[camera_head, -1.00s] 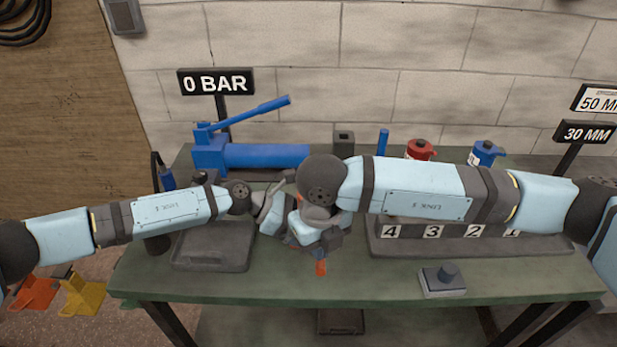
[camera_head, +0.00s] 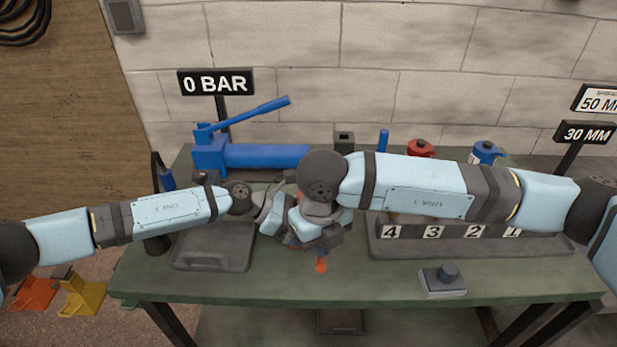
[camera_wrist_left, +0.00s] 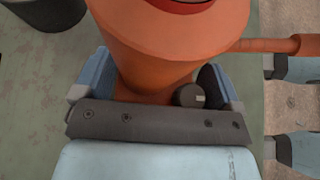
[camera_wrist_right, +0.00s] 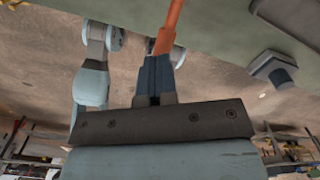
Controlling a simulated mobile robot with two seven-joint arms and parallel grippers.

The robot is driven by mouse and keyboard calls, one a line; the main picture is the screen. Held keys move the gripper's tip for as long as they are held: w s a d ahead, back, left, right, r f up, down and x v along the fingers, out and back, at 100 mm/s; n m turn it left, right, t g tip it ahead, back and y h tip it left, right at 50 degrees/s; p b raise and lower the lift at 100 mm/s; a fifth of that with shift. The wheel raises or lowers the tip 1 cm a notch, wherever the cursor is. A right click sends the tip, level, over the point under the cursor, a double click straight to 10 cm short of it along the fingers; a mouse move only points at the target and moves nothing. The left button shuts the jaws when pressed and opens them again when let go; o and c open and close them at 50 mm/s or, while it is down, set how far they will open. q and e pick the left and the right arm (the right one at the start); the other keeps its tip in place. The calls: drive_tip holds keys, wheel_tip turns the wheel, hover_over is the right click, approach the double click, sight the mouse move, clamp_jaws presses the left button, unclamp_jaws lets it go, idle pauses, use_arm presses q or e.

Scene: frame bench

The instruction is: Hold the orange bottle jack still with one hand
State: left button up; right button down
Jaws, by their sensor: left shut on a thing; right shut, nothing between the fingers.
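The orange bottle jack (camera_wrist_left: 165,40) fills the middle of the left wrist view. My left gripper (camera_wrist_left: 152,88) is shut on its lower body, a finger on either side. In the head view the jack is mostly hidden behind my arms; a small orange end (camera_head: 321,265) shows below my right wrist. My right gripper (camera_wrist_right: 157,65) is shut with nothing between its fingers. An orange bar (camera_wrist_right: 170,25) runs just beyond its fingertips; I cannot tell whether they touch.
The green bench (camera_head: 370,285) holds a blue pump (camera_head: 260,157), a dark tray (camera_head: 212,258), a numbered rack (camera_head: 550,245) and a small block with a knob (camera_head: 444,281). A "0 BAR" sign (camera_head: 216,82) stands behind. The front strip is mostly clear.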

drive_tip(key=shift+f, duration=0.15)
idle(0.6)
use_arm(q)
drive_tip(key=shift+r, duration=0.1)
use_arm(e)
drive_tip(key=shift+f, duration=2.35)
drive_tip(key=shift+s+r, duration=0.1)
drive_tip(key=shift+r, duration=4.85)
use_arm(q)
drive_tip(key=o, duration=0.4)
drive_tip(key=shift+o, duration=0.2)
